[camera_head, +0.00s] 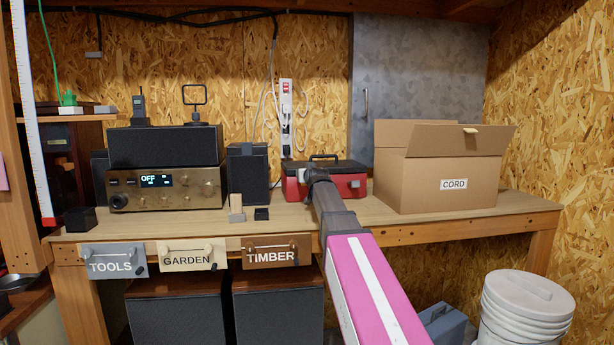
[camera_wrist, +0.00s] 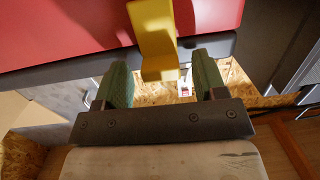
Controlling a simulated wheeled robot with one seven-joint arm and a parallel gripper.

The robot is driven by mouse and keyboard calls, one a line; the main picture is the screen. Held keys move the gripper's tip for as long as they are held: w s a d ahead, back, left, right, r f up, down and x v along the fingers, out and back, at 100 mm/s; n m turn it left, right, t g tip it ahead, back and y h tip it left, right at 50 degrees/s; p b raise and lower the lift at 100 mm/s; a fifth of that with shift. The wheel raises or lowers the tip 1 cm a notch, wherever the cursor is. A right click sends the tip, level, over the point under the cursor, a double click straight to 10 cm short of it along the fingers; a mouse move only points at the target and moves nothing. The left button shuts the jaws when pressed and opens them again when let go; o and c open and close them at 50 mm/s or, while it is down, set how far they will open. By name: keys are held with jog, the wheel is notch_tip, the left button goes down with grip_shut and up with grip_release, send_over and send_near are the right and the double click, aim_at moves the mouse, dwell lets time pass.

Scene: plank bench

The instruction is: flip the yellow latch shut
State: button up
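A red toolbox (camera_head: 344,187) with a dark lid (camera_head: 345,168) stands on the bench in the head view. In the wrist view its red side (camera_wrist: 60,28) fills the top, with a dark band (camera_wrist: 75,70) below it. The yellow latch (camera_wrist: 154,30) lies across the red side and sticks out past the dark band. My gripper (camera_wrist: 160,66) has its two green fingers apart, one on each side of the latch's end, with gaps showing. In the head view my gripper (camera_head: 315,173) is at the toolbox front and hides part of it.
An open cardboard box (camera_head: 425,185) marked CORD stands close to the right of the toolbox. A dark speaker (camera_head: 248,173) and a receiver (camera_head: 165,190) stand to the left. A power strip (camera_head: 285,118) hangs on the wall behind.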

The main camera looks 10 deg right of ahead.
jog(key=shift+s, duration=0.15)
jog(key=s+r, duration=0.1)
jog(key=s, duration=0.9)
jog(key=shift+s+d, duration=0.25)
